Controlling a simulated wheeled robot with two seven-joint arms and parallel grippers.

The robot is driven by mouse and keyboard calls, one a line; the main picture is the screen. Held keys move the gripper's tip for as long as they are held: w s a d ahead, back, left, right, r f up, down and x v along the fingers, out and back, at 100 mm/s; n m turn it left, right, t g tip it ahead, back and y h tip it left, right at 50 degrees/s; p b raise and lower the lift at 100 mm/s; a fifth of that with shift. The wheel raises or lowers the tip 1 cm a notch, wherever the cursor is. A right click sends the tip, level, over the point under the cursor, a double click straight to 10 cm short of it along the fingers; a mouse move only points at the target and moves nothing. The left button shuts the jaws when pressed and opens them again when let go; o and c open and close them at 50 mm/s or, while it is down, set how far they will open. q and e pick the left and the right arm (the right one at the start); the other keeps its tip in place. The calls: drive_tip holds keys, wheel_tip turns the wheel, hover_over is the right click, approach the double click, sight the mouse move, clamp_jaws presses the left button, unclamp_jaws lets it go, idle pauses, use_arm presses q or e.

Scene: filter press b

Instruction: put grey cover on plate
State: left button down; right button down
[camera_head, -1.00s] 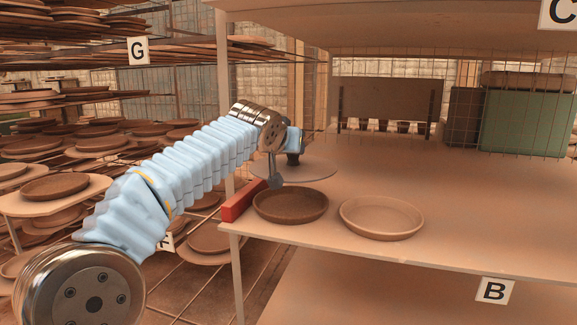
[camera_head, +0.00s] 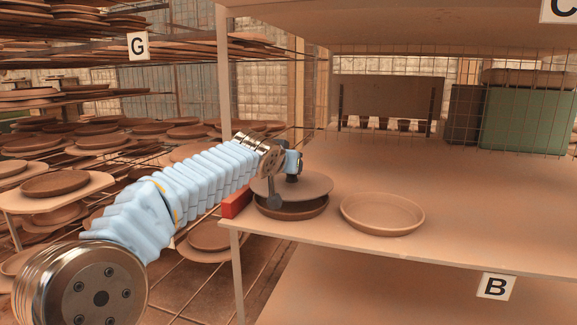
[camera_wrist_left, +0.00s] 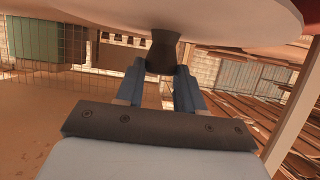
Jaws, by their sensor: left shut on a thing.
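My left gripper (camera_head: 294,172) is shut on the dark knob (camera_wrist_left: 163,50) of the cover. The cover (camera_head: 305,187) is a thin round disc, brownish grey in this light; its broad face fills the top of the left wrist view (camera_wrist_left: 215,18). In the head view it overlaps the back part of a dark brown round plate (camera_head: 292,211), whose front rim shows below it. The cover appears to be above the plate; a dark gap shows between them, and I cannot tell whether they touch. My right gripper is not in view.
A lighter empty plate (camera_head: 382,214) sits just right on the same shelf (camera_head: 470,225). A red block (camera_head: 236,204) lies at the shelf's left edge, close to the dark plate. A green box (camera_head: 525,120) stands at the back right. Racks of plates fill the left.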

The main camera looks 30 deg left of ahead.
use_arm(q)
drive_tip(key=shift+f+b, duration=0.3)
drive_tip(key=c, duration=0.7)
unclamp_jaws()
drive_tip(key=shift+r+p, duration=0.25)
drive_tip(key=shift+p, duration=0.05)
drive_tip(key=shift+r+p, duration=0.4)
drive_tip(key=shift+p, duration=0.05)
drive_tip(key=b+v, duration=0.2)
drive_tip(key=v, duration=1)
drive_tip(key=shift+s+f, duration=0.15)
